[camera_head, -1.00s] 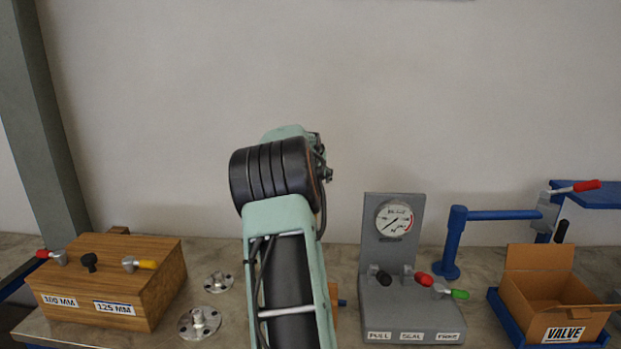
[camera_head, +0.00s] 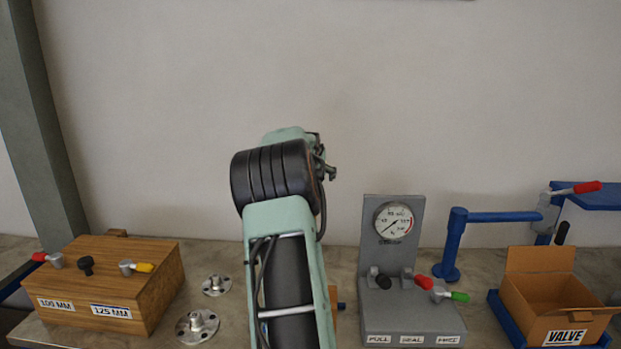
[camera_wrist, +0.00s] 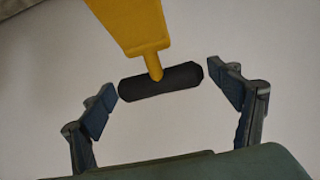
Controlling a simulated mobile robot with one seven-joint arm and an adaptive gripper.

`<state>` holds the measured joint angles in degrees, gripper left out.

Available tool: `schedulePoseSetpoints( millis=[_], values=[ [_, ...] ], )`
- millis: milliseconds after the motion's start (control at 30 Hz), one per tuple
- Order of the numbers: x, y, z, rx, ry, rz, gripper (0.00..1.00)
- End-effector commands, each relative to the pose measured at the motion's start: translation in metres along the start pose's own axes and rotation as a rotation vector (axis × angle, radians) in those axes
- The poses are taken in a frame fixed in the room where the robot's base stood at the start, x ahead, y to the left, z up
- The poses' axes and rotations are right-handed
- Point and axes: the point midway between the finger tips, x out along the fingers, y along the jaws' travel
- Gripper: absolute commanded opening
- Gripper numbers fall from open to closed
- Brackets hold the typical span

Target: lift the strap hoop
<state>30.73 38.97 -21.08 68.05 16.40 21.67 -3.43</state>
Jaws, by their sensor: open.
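In the wrist view, a yellow tapered piece (camera_wrist: 133,22) comes in from the top and ends in a black crossbar (camera_wrist: 160,81). I cannot tell for sure whether this is the strap hoop; no other hoop shows. My gripper (camera_wrist: 160,96) is open, with one finger past each end of the crossbar. A gap shows between the crossbar and each fingertip. In the head view my arm hides the gripper and whatever is at it.
A wooden box (camera_head: 150,285) with levers stands at left, beside two metal flanges (camera_head: 197,325) (camera_head: 216,285). To the right are a grey gauge stand (camera_head: 375,235) with levers, a blue post (camera_head: 450,240) with a bar, and an open cardboard box (camera_head: 530,312) in a blue tray (camera_head: 507,328).

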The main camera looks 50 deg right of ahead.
Motion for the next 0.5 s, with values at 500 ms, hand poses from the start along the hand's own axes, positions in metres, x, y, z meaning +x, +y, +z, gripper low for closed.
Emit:
schedulePoseSetpoints(
  millis=[500],
  values=[
    [-0.039, -0.002, 0.0, -0.001, -0.002, -0.003, 0.83]
  ],
)
